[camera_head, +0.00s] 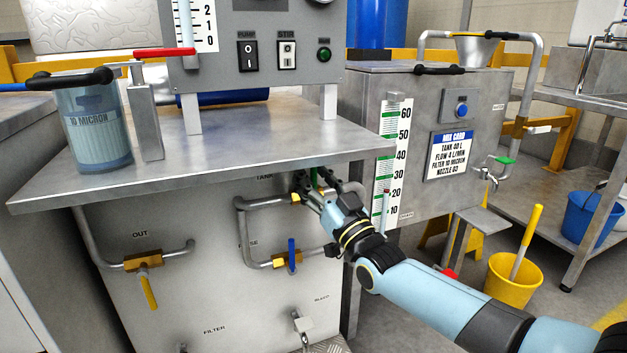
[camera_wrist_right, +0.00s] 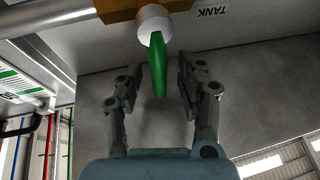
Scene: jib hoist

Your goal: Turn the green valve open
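The green valve handle (camera_wrist_right: 158,66) hangs from a white round hub on a brass valve body (camera_wrist_right: 125,10), beside the label TANK. In the wrist view the handle lies between the two fingers of my right gripper (camera_wrist_right: 159,80), which are apart with a gap on each side. In the head view my right gripper (camera_head: 312,188) reaches under the steel tabletop to this valve and hides most of it; a small bit of green (camera_head: 315,178) shows. My left gripper is not in view.
A steel tabletop (camera_head: 230,150) overhangs the valve panel. A blue-handled valve (camera_head: 291,256) and a yellow-handled valve (camera_head: 148,288) sit on pipes to the left. The grey tank (camera_head: 360,110) with a level scale stands close on the right. A yellow bucket (camera_head: 512,287) is on the floor.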

